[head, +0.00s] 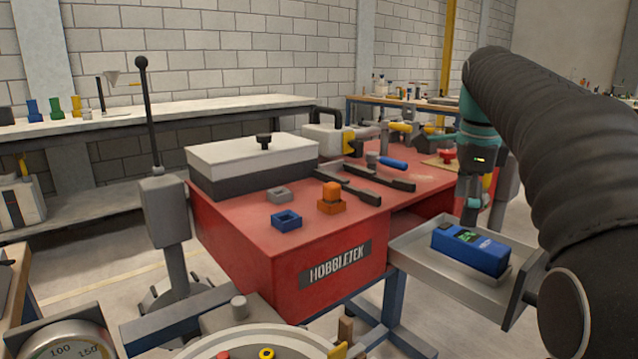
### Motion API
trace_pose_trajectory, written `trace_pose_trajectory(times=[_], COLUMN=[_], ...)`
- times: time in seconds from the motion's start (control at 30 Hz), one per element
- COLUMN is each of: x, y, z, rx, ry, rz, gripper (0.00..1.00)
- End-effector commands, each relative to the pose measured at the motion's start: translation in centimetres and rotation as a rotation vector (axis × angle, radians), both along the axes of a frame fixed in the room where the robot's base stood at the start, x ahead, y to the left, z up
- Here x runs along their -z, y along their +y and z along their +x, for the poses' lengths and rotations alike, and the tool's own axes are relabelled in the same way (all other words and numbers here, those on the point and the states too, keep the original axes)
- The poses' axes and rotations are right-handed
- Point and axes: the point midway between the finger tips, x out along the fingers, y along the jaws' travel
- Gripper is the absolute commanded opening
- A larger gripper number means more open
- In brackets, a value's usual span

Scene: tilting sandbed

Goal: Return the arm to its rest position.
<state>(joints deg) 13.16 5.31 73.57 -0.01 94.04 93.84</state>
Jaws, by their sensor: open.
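My arm comes in from the right in a black ribbed sleeve and bends at a teal joint. My gripper (471,213) hangs below that joint, pointing down, behind the grey side tray (433,283) in the picture. It is small here; its jaws are open, and I see nothing held between them. A blue box-shaped device (470,249) with a small green display lies on the tray, in front of my gripper and apart from it as far as I can tell.
The red bench (240,240) carries a lidded grey box (252,165), a blue square holder (286,220), an orange block (331,192) in a brown holder, and dark rails (365,185). A lever post (165,210) stands at left. A round gauge (68,340) is at bottom left.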

Motion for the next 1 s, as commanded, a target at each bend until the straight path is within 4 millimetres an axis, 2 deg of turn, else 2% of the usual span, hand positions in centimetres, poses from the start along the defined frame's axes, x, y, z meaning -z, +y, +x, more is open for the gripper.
trace_pose_trajectory(times=[0.03, 0.17, 0.37, 0.57, 0.7, 0.9, 1.0], x=[0.3, 1.7, 5.0, 9.6, 13.5, 18.0, 19.2], y=[1.0, 3.2, 6.1, 8.4, 9.7, 10.7, 10.8], z=[-1.4, -4.4, -9.5, -14.7, -18.2, -21.6, -22.4], rx=[-0.097, -0.362, -0.764, -1.16, -1.424, -1.693, -1.763], ry=[-0.017, -0.061, -0.125, -0.178, -0.206, -0.228, -0.231], rz=[-0.016, -0.066, -0.163, -0.285, -0.384, -0.5, -0.532], gripper=[0.91, 0.91, 0.91, 0.91, 0.91, 0.91, 0.91])
